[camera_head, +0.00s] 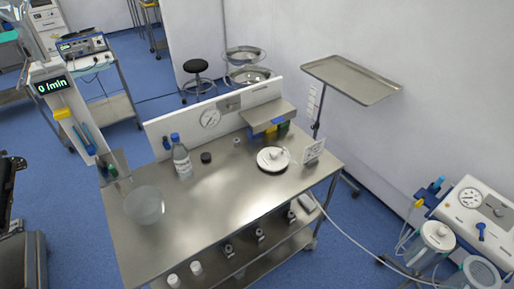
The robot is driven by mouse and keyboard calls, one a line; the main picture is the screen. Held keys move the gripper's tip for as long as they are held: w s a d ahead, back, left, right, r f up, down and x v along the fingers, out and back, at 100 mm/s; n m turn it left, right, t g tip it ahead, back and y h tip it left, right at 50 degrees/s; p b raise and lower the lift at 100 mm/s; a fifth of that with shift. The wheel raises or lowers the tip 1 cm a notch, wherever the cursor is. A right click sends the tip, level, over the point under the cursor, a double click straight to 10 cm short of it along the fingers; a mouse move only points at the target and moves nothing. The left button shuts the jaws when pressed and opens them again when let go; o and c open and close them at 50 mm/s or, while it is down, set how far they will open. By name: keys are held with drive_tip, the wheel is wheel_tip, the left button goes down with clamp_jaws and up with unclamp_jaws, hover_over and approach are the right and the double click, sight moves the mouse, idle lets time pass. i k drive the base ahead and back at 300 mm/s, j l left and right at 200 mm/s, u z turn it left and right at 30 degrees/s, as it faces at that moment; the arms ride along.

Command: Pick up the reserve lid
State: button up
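A white round lid (273,158) with a raised knob lies on the right part of the steel table (205,215). It rests over a dark, round-edged thing, perhaps a base or its shadow. A small black round cap (206,157) lies to its left, near the clear bottle. No label shows which one is the reserve lid. My gripper is not in view.
A clear bottle with a blue cap (182,160) and a translucent bowl (144,205) stand on the left. A small sign (314,151) stands right of the lid. A raised steel shelf (268,113) is behind. A tray stand (352,79) and suction unit (475,215) stand right.

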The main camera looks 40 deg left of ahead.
sight(270, 159)
drive_tip(key=j+u, duration=0.15)
drive_tip(key=u, duration=1.35)
drive_tip(key=i+l+u, duration=0.1)
drive_tip(key=l+u, duration=0.2)
drive_tip(key=i+l+u, duration=0.1)
drive_tip(key=l+u, duration=0.5)
drive_tip(key=i+l, duration=0.05)
